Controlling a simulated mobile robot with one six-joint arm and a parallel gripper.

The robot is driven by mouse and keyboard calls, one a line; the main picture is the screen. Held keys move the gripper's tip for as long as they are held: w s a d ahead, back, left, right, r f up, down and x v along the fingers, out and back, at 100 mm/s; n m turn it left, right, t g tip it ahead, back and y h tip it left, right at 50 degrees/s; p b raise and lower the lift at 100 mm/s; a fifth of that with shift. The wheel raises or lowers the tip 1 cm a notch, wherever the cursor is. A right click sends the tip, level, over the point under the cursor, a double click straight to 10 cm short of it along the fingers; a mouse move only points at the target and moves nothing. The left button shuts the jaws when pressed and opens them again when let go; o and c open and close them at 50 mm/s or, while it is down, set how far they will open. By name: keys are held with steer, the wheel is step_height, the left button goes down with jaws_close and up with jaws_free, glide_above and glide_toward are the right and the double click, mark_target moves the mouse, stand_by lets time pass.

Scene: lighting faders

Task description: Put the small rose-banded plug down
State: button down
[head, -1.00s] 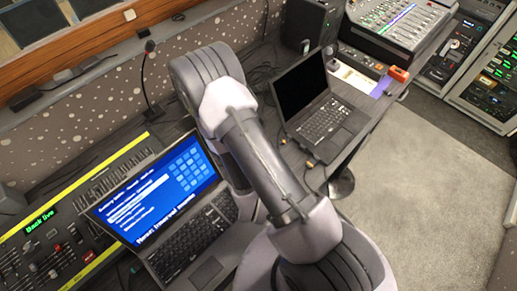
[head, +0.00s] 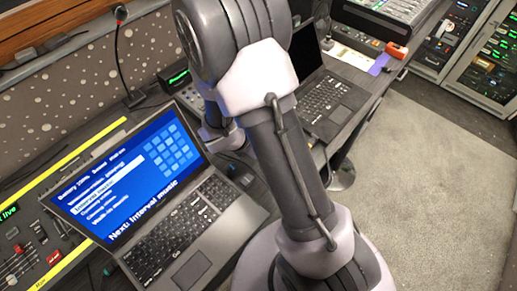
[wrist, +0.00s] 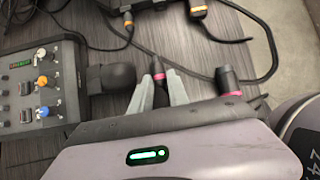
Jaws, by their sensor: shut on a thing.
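In the wrist view, my gripper (wrist: 158,90) is shut on the small rose-banded plug (wrist: 158,72), a dark plug with a pink ring, held between the two pale fingers. The plug points away from me over the dark wood-grain desk (wrist: 75,22). I cannot tell whether it touches the desk. A second, thicker dark plug with a pink ring (wrist: 228,80) is just right of the fingers, apart from them. In the head view, my arm hides the gripper and the held plug.
A small mixer (wrist: 40,85) with coloured knobs is left, a black rounded thing (wrist: 110,78) beside the left finger. Orange-banded plugs (wrist: 127,22) and loose black cables (wrist: 190,68) lie beyond. In the head view, an open laptop (head: 150,195) stands left, another (head: 330,95) behind my arm.

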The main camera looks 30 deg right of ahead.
steer(key=shift+w, duration=0.4)
steer(key=shift+w+f+b, duration=0.15)
steer(key=shift+f+b, duration=0.55)
steer(key=shift+f, duration=0.4)
steer(key=shift+w+f+b, duration=0.1)
steer(key=shift+f+b, duration=0.6)
steer(key=shift+f, duration=0.35)
steer(key=c, duration=1.3)
jaws_free()
steer(key=shift+r, duration=0.1)
steer(key=shift+r, duration=0.1)
